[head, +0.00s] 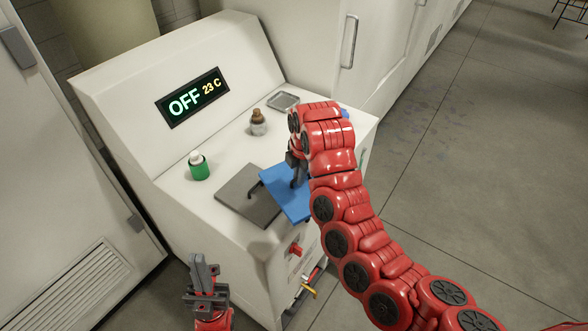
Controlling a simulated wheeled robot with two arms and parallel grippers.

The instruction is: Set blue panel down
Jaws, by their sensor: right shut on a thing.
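The blue panel (283,192) is a flat plate at the front right of the white machine's top. My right gripper (299,180) is over it, shut on it; the red arm hides the panel's right part and most of the grip. I cannot tell whether the panel touches the surface. A dark grey panel (237,193) with a black handle lies directly to its left. My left gripper (205,272) points up in front of the machine, apart from the panels; its finger gap is unclear.
On the white machine (222,140) stand a green bottle with a white cap (199,168), a brown-topped bottle (258,123) and a small metal tray (283,101). A display (193,97) reads OFF, 23 C. A red knob (295,249) is on the front. Open floor lies right.

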